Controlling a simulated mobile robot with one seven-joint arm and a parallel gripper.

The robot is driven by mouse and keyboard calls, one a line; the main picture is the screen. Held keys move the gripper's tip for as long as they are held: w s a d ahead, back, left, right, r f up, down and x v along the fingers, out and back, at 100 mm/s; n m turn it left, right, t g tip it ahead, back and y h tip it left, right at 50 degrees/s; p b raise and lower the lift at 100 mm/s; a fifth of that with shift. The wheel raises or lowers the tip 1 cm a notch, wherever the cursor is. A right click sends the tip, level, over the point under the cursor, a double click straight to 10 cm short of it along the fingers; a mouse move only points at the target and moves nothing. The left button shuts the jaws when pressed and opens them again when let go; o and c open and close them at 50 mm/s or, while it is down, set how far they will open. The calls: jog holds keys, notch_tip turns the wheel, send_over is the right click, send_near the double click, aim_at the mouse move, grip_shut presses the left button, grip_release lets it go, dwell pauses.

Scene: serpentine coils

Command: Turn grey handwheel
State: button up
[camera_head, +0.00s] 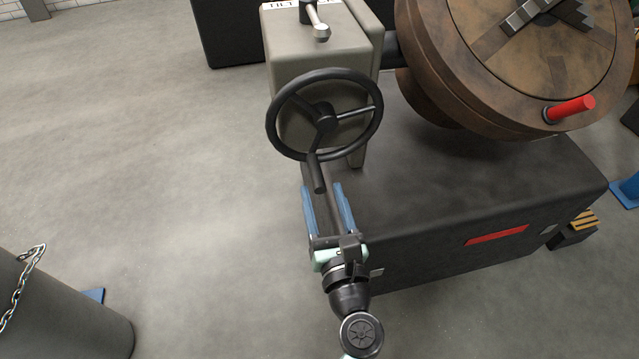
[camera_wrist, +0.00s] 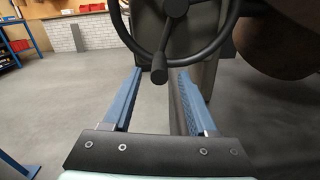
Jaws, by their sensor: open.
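The dark grey handwheel (camera_head: 323,118) has a round rim, three spokes and a hub, and stands on the front of a grey-beige gearbox housing (camera_head: 315,50). A dark crank handle (camera_head: 317,175) sticks out from its lower rim toward me. In the wrist view the handwheel (camera_wrist: 176,8) is cut off at the top, and its handle (camera_wrist: 159,69) shows between and beyond my fingers. My gripper (camera_head: 325,192) has two blue fingers, spread open and empty. In the wrist view my gripper (camera_wrist: 160,80) points at the handle. Whether the fingers reach alongside the handle's end is unclear.
A dark machine base (camera_head: 450,200) lies right of and below my gripper. A large brown round table (camera_head: 520,60) with a red handle (camera_head: 570,108) overhangs it. A grey drum (camera_head: 60,315) with a chain stands at lower left. The floor on the left is clear.

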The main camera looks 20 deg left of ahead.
jog(key=shift+x, duration=1.65)
grip_shut()
